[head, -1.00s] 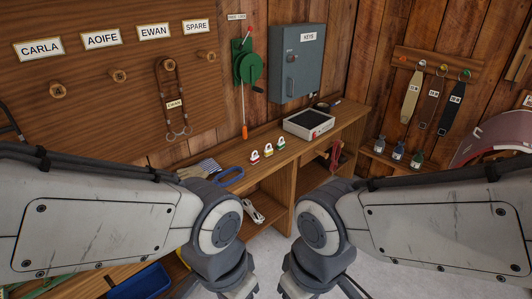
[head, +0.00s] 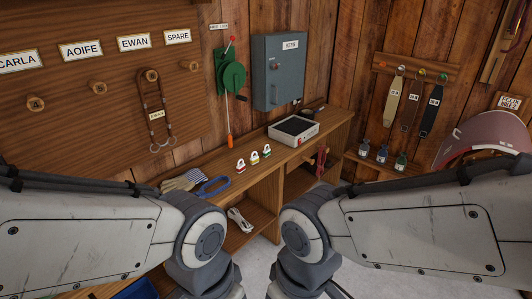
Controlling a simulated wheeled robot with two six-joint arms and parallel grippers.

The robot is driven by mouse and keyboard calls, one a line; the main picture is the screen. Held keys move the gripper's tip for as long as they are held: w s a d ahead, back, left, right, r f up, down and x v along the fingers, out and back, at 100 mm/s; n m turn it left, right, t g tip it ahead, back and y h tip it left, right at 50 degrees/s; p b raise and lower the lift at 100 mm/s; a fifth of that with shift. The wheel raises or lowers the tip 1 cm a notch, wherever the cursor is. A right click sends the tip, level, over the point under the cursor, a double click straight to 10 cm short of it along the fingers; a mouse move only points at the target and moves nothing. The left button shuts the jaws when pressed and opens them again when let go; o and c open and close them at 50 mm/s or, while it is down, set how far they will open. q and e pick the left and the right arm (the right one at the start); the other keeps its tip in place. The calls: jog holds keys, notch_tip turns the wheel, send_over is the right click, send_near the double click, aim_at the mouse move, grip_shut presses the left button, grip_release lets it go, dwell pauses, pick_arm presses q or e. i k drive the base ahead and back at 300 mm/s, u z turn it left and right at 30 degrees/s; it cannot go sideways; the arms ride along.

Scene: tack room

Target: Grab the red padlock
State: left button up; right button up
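The red padlock (head: 240,167) stands upright on the wooden bench top, at the left end of a short row of three. A yellow padlock (head: 254,158) and a green padlock (head: 266,151) stand just to its right, each with a pale upper part. Nothing covers the red padlock. My two arms come in from the left and right edges and bend down at the bottom middle. Both grippers are below the picture, so I cannot see their fingers.
A white-sided tray with a dark inside (head: 294,130) stands right of the padlocks. Gloves (head: 182,180) and a blue-handled tool (head: 214,187) lie to their left. A grey key cabinet (head: 279,72) and a green crank device (head: 231,77) hang behind. Bench top around the padlocks is clear.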

aim_at(241, 167)
jog(key=z, duration=0.2)
jog(key=k, duration=0.25)
jog(key=z, duration=1)
jog(key=k, duration=1.1)
jog(key=z, duration=0.6)
jog(key=i, duration=1.2)
jog(key=u, duration=0.7)
jog(key=i, duration=1.65)
jog(key=u, duration=1.3)
jog(key=i, duration=0.9)
jog(key=u, duration=1.45)
jog(key=i, duration=0.4)
jog(key=u, duration=0.3)
